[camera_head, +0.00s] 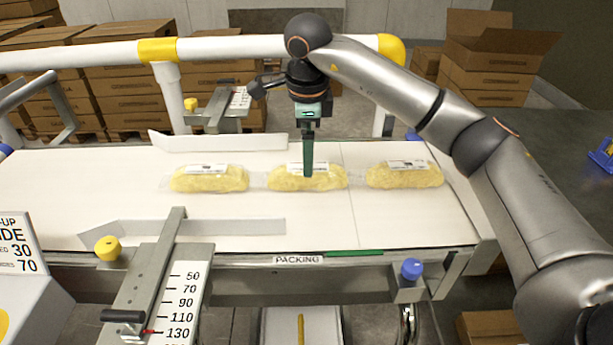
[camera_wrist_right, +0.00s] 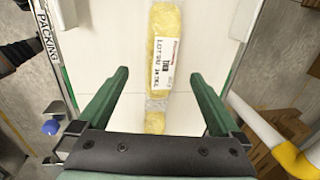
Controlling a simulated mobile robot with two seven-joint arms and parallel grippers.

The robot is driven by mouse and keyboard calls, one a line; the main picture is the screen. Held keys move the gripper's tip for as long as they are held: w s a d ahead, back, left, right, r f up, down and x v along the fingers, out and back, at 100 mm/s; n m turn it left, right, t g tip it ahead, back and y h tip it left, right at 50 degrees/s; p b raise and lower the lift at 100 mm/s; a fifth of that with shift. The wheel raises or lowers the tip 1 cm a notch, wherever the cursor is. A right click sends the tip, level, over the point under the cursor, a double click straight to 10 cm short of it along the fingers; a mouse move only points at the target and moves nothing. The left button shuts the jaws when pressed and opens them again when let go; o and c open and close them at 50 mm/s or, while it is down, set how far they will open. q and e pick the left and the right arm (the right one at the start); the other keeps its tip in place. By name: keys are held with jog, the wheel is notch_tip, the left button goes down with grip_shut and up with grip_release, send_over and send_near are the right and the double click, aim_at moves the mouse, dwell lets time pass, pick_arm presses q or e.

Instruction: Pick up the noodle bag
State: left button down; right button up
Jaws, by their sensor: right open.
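Three yellow noodle bags in clear film lie in a row on the white belt: the left bag (camera_head: 209,180), the middle bag (camera_head: 290,178) and the right bag (camera_head: 405,176). Each carries a white label. My right gripper (camera_head: 308,172) points down at the middle bag, its fingers hiding part of it. In the right wrist view, the gripper (camera_wrist_right: 163,78) is open, with its green fingers apart. The middle bag (camera_wrist_right: 164,25) lies ahead of and between them, and the right bag (camera_wrist_right: 155,123) shows nearer the palm. I cannot tell the fingertips' exact height above the bag. My left gripper is out of view.
White guide rails (camera_head: 225,142) stand behind and in front (camera_head: 200,227) of the bags. A scale bracket (camera_head: 150,290) sits at the front left. A white pipe rail (camera_head: 220,47) runs behind the belt, with cardboard boxes beyond. The belt's left part is clear.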

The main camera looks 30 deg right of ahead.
jog(key=shift+w+d+f, duration=0.1)
jog(key=shift+w+f, duration=0.1)
jog(key=shift+f, duration=1.05)
jog(key=f, duration=0.2)
jog(key=d+f, duration=0.1)
jog(key=f, duration=0.1)
jog(key=shift+w, duration=0.15)
jog(key=shift+w+f+b, duration=0.1)
jog(key=shift+f+b, duration=0.2)
jog(key=shift+f, duration=0.2)
jog(key=shift+c, duration=0.2)
jog(key=shift+r, duration=0.1)
grip_shut()
